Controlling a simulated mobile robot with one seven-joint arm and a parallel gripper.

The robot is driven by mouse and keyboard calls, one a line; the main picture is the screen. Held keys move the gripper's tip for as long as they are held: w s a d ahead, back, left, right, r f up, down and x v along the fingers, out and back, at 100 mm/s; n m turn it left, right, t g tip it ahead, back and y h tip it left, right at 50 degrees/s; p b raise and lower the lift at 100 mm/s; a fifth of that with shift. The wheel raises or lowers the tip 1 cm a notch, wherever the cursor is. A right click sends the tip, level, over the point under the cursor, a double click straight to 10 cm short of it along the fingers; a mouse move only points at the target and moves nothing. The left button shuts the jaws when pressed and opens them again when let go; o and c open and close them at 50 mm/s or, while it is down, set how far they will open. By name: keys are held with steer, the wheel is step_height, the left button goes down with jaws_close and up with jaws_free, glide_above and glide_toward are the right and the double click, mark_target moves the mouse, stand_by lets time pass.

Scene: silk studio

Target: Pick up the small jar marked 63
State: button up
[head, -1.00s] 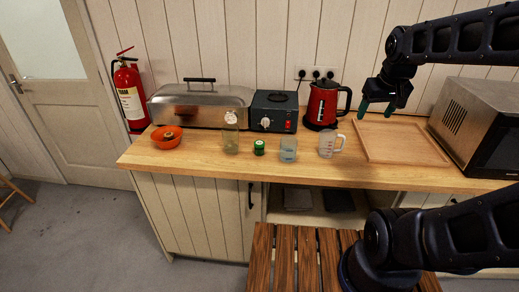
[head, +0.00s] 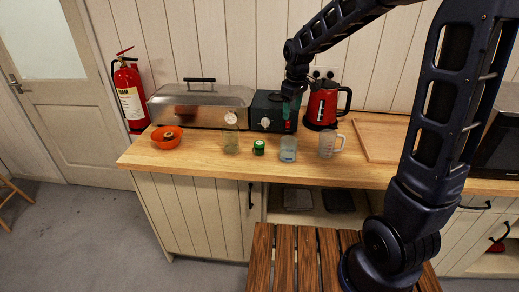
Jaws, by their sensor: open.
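A small green jar (head: 258,148) with a pale mark on top stands on the wooden counter (head: 205,165), between a clear glass jar (head: 231,144) and a glass tumbler (head: 288,152). Another small dark jar-like thing (head: 168,134) sits in the orange bowl (head: 160,143) at the left. No number can be read on either, so I cannot tell which is marked 63.
A steel lidded appliance (head: 200,104), the dark green appliance (head: 266,112) and a red kettle (head: 321,105) line the back. A measuring jug (head: 328,145) stands right of the tumbler. A wooden tray (head: 383,140) lies farther right. The counter's front strip is clear.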

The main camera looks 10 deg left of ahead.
mark_target(260, 143)
steer(key=a+f+n, duration=0.1)
steer(key=a+f, duration=0.1)
steer(key=a, duration=0.2)
steer(key=w+a+f+n, duration=0.1)
steer(key=a+f, duration=0.2)
steer(key=a+f+n+g, duration=0.1)
steer(key=a+f, duration=0.2)
steer(key=a, duration=0.1)
steer(key=shift+w+a+f+n, duration=0.15)
steer(key=shift+w+a+n, duration=0.05)
steer(key=shift+a+n, duration=0.2)
steer(key=shift+a+f, duration=0.1)
steer(key=shift+f, duration=0.15)
step_height(260, 143, down, 10)
steer(key=shift+f, duration=0.25)
steer(key=c, duration=1.1)
